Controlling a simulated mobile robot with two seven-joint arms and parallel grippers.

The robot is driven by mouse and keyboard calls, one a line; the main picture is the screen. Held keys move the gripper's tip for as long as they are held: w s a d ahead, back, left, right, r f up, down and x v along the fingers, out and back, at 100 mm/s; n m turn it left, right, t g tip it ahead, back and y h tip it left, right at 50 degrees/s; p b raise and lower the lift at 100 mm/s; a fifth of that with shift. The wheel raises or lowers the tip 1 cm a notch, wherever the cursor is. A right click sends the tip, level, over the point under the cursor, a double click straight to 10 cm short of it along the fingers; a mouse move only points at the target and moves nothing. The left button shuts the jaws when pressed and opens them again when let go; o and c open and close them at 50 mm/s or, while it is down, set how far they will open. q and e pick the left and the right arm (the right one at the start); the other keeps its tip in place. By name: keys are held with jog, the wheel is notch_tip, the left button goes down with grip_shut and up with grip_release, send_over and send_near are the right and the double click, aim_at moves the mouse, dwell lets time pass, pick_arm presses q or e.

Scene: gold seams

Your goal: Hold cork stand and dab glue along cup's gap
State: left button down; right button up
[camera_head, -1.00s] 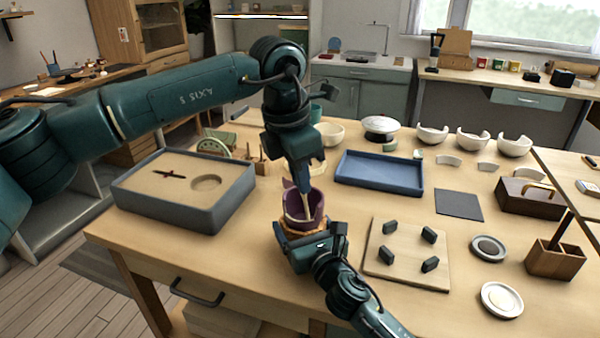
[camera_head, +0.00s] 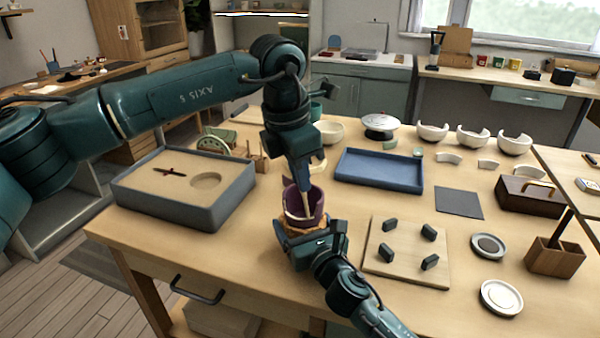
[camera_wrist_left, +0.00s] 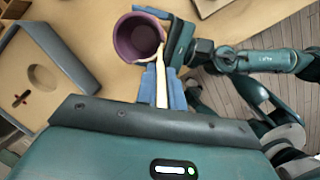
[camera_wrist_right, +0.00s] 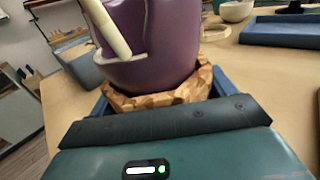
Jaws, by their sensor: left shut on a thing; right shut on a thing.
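The purple cup (camera_head: 305,203) sits upright in the cork stand (camera_head: 291,229) near the table's front edge. In the right wrist view the cup (camera_wrist_right: 163,45) rests in the faceted cork stand (camera_wrist_right: 160,100), with a notched gap in its near wall. My right gripper (camera_head: 308,245) is shut on the cork stand from the front. My left gripper (camera_head: 302,175), above the cup, is shut on a pale stick-like applicator (camera_wrist_left: 161,85) pointing down. In the right wrist view the applicator (camera_wrist_right: 107,30) slants with its tip at the gap edge; whether it touches is unclear.
A grey box with a tan top (camera_head: 215,213) stands left of the cup. A blue tray (camera_head: 380,188) lies behind right. A board with dark pegs (camera_head: 405,270) lies to the right. White notched bowls (camera_head: 473,139) stand at the back.

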pick_arm(q)
jog(key=shift+r, duration=0.2)
jog(key=shift+w+d+v, duration=0.2)
jog(key=shift+v, duration=1.1)
jog(key=shift+w+d+v, duration=0.15)
jog(key=shift+d+v, duration=0.05)
jog(key=shift+v, duration=1.1)
jog(key=shift+w+d+v, duration=0.2)
jog(key=shift+v, duration=1.05)
jog(key=shift+r, duration=0.15)
pick_arm(e)
jog(key=o, duration=0.9)
jog(key=v, duration=1.2)
